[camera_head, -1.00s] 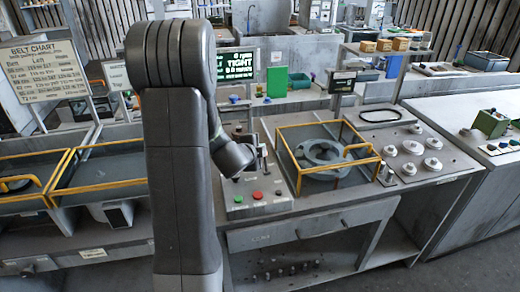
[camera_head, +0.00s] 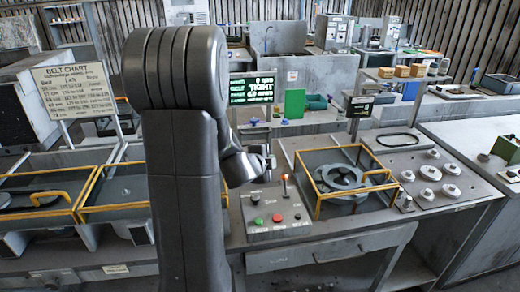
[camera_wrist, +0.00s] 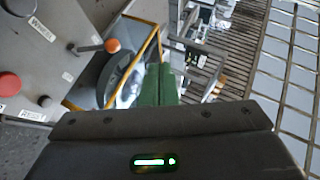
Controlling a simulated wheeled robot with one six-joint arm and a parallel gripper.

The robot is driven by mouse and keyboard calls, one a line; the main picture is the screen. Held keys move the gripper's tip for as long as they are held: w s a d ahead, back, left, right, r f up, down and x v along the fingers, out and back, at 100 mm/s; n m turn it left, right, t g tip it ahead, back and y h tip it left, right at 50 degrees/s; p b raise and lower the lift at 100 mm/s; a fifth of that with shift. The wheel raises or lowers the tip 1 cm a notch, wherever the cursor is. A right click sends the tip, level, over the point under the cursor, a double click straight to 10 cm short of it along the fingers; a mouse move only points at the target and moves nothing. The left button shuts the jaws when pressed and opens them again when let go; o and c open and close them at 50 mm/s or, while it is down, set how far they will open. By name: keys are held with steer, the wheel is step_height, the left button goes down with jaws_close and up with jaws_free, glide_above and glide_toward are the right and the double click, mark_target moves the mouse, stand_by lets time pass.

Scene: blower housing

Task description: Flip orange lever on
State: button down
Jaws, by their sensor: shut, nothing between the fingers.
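The orange lever (camera_head: 285,182) stands upright on the sloped grey control panel (camera_head: 297,231), behind the red button. In the wrist view the orange lever's round knob (camera_wrist: 113,46) shows at upper left, on a short metal stem. My gripper (camera_head: 269,158) is above the panel, up and left of the lever in the head view. In the wrist view my gripper's green fingers (camera_wrist: 157,85) are together and empty, to the right of the lever and apart from it.
Green (camera_head: 258,222) and red (camera_head: 277,218) buttons sit on the panel's front. A yellow-framed guard (camera_head: 317,196) around a round grey housing (camera_head: 342,177) stands just right. A lit display (camera_head: 252,90) stands behind. Round knobs cover the bench at right.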

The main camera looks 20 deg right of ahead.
steer(key=a+r, duration=0.2)
steer(key=r, duration=0.1)
steer(key=a+r+p, duration=0.1)
steer(key=shift+s+a+r, duration=0.15)
steer(key=shift+s+a, duration=0.1)
steer(key=shift+a, duration=0.05)
steer(key=shift+d, duration=0.1)
